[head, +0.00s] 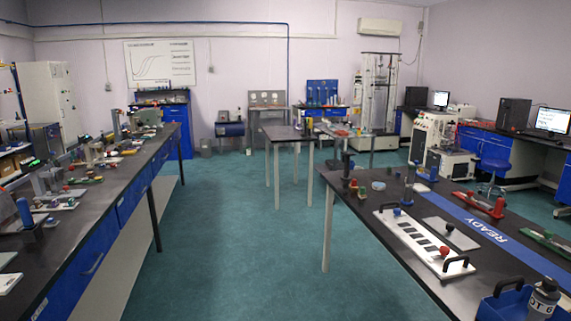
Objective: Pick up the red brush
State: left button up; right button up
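A long red item (480,204) with a dark raised part lies on the right-hand table (388,265), just beyond a blue strip marked READY. It looks like the red brush, but its bristles cannot be made out. A similar green item (548,243) lies farther right on the same table. Small red pieces also stand near the table's far left corner; they are too small to identify. Neither of my grippers shows in the head view.
A white plate with dark slots and black handles (418,240), a grey plate (452,233) and a blue bin holding a grey bottle (541,300) crowd the right table. A long cluttered bench (110,200) runs along the left. Open green floor (235,240) lies between.

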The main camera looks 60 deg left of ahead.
aim_at(353, 187)
jog(key=u, duration=1.55)
